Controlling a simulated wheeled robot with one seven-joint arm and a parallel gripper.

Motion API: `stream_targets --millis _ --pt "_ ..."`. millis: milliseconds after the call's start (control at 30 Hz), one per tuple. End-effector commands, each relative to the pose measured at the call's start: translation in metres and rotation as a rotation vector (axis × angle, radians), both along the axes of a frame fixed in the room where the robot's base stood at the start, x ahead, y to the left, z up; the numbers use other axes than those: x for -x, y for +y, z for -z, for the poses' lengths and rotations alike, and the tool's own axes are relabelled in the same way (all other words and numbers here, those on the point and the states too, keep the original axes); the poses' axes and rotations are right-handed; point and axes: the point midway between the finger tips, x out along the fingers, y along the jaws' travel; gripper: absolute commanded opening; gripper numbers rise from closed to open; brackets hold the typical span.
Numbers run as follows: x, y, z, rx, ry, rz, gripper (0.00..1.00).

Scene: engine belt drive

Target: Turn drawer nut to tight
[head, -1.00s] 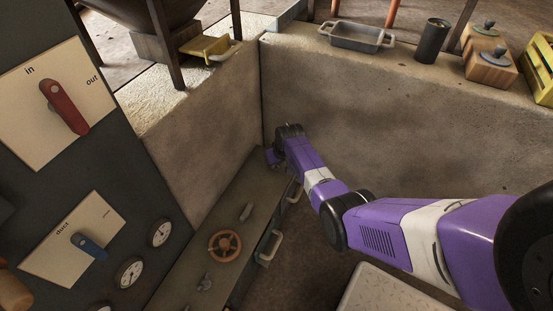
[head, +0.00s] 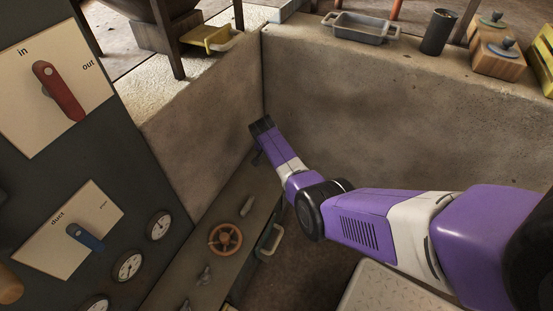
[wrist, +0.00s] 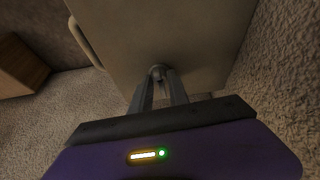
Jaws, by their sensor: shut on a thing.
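In the wrist view, a small rounded grey metal piece, seemingly the drawer nut (wrist: 157,70), sits on a flat tan-grey panel (wrist: 200,45). My gripper (wrist: 160,82) has its two dark fingers on either side of this piece and is shut on it. Only its rounded top shows between the fingertips; its turn position cannot be read. In the head view, my gripper (head: 257,158) is at the far end of the low bench (head: 225,195), near the wall corner. The nut cannot be made out there.
A pale handle (wrist: 86,42) shows left of the panel. On the bench are an orange handwheel (head: 225,239) and small metal fittings. A drawer handle (head: 270,240) juts from its side. A concrete wall (head: 380,115) stands behind my arm. A red lever (head: 58,90) is at left.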

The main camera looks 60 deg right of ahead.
Motion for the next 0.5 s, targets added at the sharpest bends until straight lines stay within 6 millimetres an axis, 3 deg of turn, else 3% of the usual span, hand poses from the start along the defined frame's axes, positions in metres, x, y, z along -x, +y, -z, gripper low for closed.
stream_targets --millis 500 --pt "0.0001 0.001 0.0017 -0.003 0.001 0.083 0.0"
